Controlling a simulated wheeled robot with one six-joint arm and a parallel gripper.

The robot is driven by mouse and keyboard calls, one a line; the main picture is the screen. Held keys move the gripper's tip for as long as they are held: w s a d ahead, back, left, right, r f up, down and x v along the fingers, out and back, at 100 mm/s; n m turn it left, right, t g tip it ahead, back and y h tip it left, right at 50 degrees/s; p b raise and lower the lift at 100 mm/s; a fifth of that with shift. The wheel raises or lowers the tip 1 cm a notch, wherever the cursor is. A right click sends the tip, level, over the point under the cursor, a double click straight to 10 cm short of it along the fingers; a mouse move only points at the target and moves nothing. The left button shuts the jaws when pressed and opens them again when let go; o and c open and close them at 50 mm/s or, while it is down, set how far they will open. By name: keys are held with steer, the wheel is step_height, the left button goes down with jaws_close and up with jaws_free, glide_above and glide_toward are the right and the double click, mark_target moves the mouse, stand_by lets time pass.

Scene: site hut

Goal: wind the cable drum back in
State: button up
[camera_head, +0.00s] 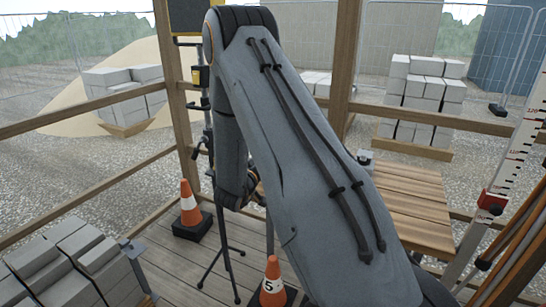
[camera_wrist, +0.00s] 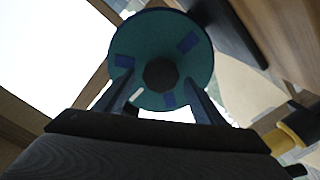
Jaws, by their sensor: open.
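In the wrist view the cable drum appears as a round teal disc (camera_wrist: 144,44) with a dark round hub in the middle and several blue patches near its rim. My gripper (camera_wrist: 157,82) is open, with its two dark fingers pointing at the disc, one on each side of the hub. The fingertips overlap the lower half of the disc in the picture. I cannot tell whether they touch it. No crank or loose cable can be made out. In the head view my arm hides the gripper and the drum.
In the head view an orange cone (camera_head: 189,205) stands on the deck and another (camera_head: 272,284) is nearer. Concrete blocks (camera_head: 75,262) are stacked at lower left. A wooden slatted table (camera_head: 415,197) and a red-and-white measuring staff (camera_head: 515,150) are at right. Wooden rails (camera_head: 75,115) border the deck.

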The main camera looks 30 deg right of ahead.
steer(key=b+v, duration=0.1)
steer(key=v, duration=0.5)
steer(key=shift+s+a, duration=0.2)
steer(key=shift+a, duration=0.1)
steer(key=s+a+f+n+y, duration=0.1)
steer(key=a+f+n+y, duration=0.2)
steer(key=a+y, duration=1.15)
steer(key=s+a+n+g, duration=0.1)
steer(key=s+a+g, duration=0.2)
steer(key=s, duration=0.9)
steer(key=s+a+g, duration=0.4)
steer(key=s+g, duration=0.1)
steer(key=s, duration=0.8)
steer(key=shift+r+n+g+y, duration=0.3)
steer(key=shift+r+n+y, duration=0.1)
steer(key=shift+r+y, duration=0.1)
